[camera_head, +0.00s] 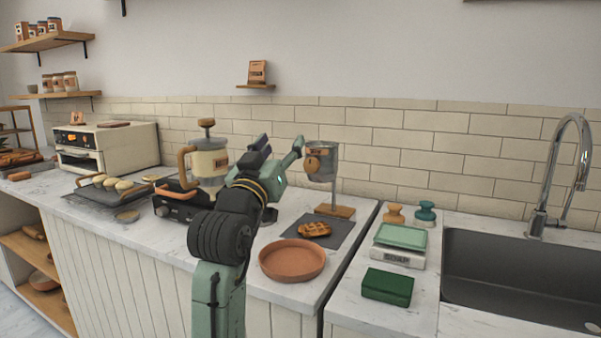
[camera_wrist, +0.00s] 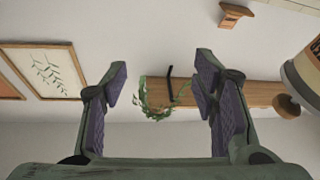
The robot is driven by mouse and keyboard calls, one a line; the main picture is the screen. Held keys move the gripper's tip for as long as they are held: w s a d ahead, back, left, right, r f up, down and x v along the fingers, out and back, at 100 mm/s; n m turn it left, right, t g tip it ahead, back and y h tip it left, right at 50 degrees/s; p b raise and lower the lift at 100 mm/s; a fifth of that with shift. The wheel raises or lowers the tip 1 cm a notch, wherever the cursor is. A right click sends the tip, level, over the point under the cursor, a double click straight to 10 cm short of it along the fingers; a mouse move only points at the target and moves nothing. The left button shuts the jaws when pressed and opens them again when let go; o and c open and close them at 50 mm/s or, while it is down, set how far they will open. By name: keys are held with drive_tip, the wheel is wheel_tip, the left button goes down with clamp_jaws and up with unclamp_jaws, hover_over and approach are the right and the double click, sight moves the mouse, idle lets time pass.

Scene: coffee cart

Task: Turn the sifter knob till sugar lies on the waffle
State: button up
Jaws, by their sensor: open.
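The sifter (camera_head: 327,169) is a grey metal cup on a stand with a wooden base (camera_head: 338,211). Its round wooden knob (camera_head: 313,165) faces left and forward. The waffle (camera_head: 314,229) lies on a dark slate (camera_head: 345,233) in front of the stand, below the cup. No white sugar shows on it at this size. My gripper (camera_head: 280,147) is raised just left of the sifter, apart from the knob as far as I can tell. In the wrist view my gripper (camera_wrist: 163,80) is open and empty. The sifter and waffle are not recognisable there.
A cream press with a wooden handle (camera_head: 208,160) stands close left of my arm. A terracotta dish (camera_head: 292,260) sits at the front. A wooden shelf (camera_wrist: 190,92) shows in the wrist view.

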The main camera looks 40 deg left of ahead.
sight(310, 166)
drive_tip(key=w+a+f+m+g+h, duration=0.1)
drive_tip(key=w+f+g+h, duration=0.25)
drive_tip(key=f, duration=0.35)
drive_tip(key=shift+t+h, duration=0.35)
drive_tip(key=p+x, duration=0.1)
drive_tip(key=x, duration=0.4)
drive_tip(key=p+x, duration=0.2)
drive_tip(key=x, duration=0.3)
drive_tip(key=shift+w+a+f, duration=0.2)
drive_tip(key=shift+w, duration=0.05)
drive_tip(key=c, duration=1.2)
drive_tip(key=shift+o, duration=0.2)
drive_tip(key=shift+f+m, duration=0.1)
drive_tip(key=shift+m, duration=0.3)
